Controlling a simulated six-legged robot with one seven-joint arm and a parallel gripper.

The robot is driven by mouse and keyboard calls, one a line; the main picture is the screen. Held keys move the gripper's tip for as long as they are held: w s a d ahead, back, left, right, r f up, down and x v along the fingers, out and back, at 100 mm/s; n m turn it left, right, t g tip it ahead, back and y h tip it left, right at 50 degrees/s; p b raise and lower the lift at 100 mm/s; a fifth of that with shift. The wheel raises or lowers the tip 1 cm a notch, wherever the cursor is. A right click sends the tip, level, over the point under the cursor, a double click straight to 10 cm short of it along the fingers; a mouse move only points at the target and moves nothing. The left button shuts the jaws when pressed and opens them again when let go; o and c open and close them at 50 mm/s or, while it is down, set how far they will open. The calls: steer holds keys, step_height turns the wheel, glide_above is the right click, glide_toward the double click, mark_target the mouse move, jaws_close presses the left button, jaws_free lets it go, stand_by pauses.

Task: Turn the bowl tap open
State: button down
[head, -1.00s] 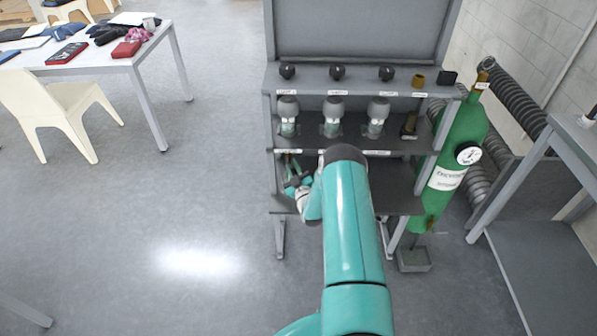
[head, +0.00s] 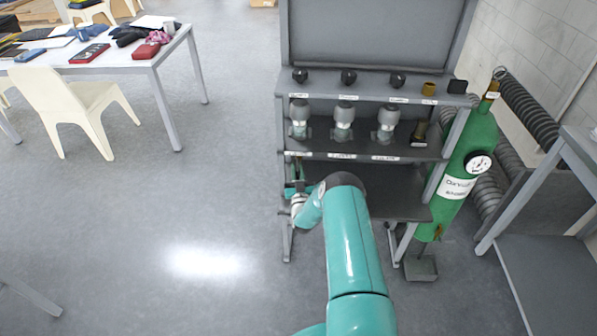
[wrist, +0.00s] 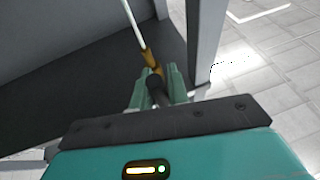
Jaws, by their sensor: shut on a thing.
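My gripper (wrist: 160,88) shows in the wrist view with its two teal fingers on either side of a dark, round-ended handle (wrist: 156,95). It is shut on this handle. The handle is beside a brass fitting (wrist: 151,62), from which a thin white tube (wrist: 133,22) runs up to the left. I take this for the bowl tap; how far it is turned cannot be told. In the head view my gripper (head: 297,187) is at the left end of the rack's lower level, and the tap cannot be made out there.
The grey rack (head: 372,98) carries several dark knobs on top and three grey-capped glass vessels (head: 343,122) on the shelf below. A green gas cylinder (head: 470,150) with a gauge stands at its right. A white table (head: 150,62) and chair (head: 85,100) are at the left. Open floor lies between.

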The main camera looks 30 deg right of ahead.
steer(key=shift+w, duration=0.1)
stand_by(0.3)
steer(key=c, duration=1.6)
jaws_free()
steer(key=shift+w, duration=0.1)
steer(key=v, duration=1.4)
steer(key=shift+r, duration=0.1)
